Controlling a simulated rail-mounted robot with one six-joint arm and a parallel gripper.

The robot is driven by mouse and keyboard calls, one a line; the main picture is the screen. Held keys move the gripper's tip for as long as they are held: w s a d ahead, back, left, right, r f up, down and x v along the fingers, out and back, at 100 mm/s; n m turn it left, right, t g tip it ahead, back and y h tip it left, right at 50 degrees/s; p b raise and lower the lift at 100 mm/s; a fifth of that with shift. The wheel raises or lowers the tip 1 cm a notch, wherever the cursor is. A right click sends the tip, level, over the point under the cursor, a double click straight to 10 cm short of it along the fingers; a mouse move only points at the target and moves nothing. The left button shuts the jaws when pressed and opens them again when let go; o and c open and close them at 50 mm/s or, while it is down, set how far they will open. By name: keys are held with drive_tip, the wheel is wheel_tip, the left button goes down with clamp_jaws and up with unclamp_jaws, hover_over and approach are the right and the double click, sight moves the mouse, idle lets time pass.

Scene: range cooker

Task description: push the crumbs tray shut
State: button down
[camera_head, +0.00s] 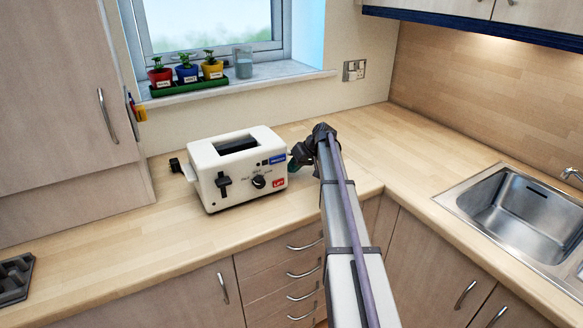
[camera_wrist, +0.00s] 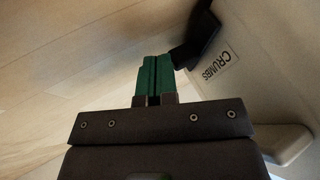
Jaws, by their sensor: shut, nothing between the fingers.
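The cream toaster (camera_head: 236,168) stands on the wooden worktop. My gripper (camera_head: 298,157) is at its right side, low beside the body. In the wrist view the toaster's side carries a CRUMBS label (camera_wrist: 217,67). A black piece (camera_wrist: 198,38), seemingly the crumbs tray's handle, sticks out beside the label. My green fingers (camera_wrist: 155,58) are shut and empty, with their tips right by this piece. I cannot tell whether they touch it. The head view hides the labelled side, and how far the tray is out is unclear.
A black part (camera_head: 182,168) sticks out on the toaster's left. A steel sink (camera_head: 525,215) is at the right and a black hob part (camera_head: 14,278) at the far left. Potted plants (camera_head: 187,70) stand on the windowsill. The worktop behind my gripper is clear.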

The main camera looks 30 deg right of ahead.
drive_tip(key=d, duration=0.4)
drive_tip(key=shift+w+d, duration=0.15)
drive_tip(key=shift+d, duration=0.05)
drive_tip(key=p+v, duration=0.8)
drive_tip(key=v, duration=0.2)
drive_tip(key=shift+a, duration=0.25)
